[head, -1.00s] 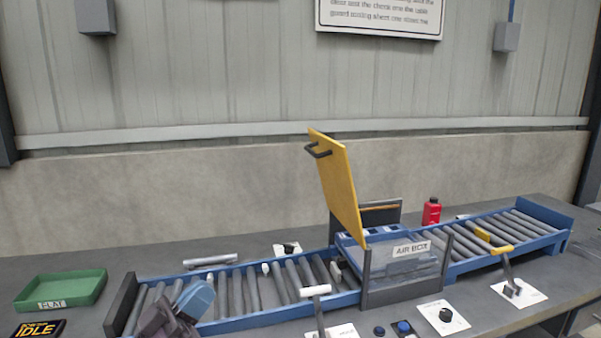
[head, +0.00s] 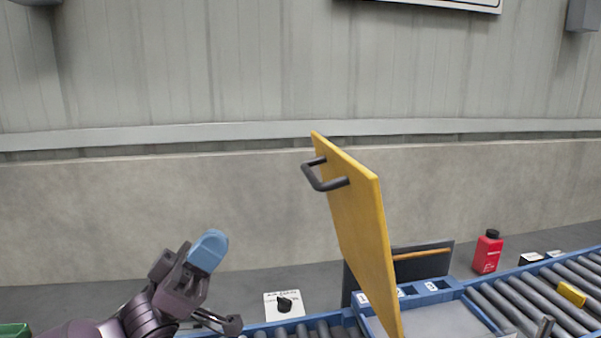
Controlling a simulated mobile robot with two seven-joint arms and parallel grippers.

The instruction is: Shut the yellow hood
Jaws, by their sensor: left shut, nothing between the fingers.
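The yellow hood (head: 357,215) stands raised and steeply tilted above the air box (head: 430,318), in the middle right of the head view. A dark handle (head: 324,176) sticks out from its left face near the top. My left gripper (head: 208,250), with blue fingertips, is shut and empty. It points up, to the left of the hood and lower than the handle, clearly apart from both. My right gripper is not in view.
The roller conveyor (head: 540,300) runs to the right of the box, with a yellow block (head: 571,293) on it. A red bottle (head: 487,252) stands behind it. A knob plate (head: 287,304) lies between my left gripper and the hood. The air between gripper and handle is clear.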

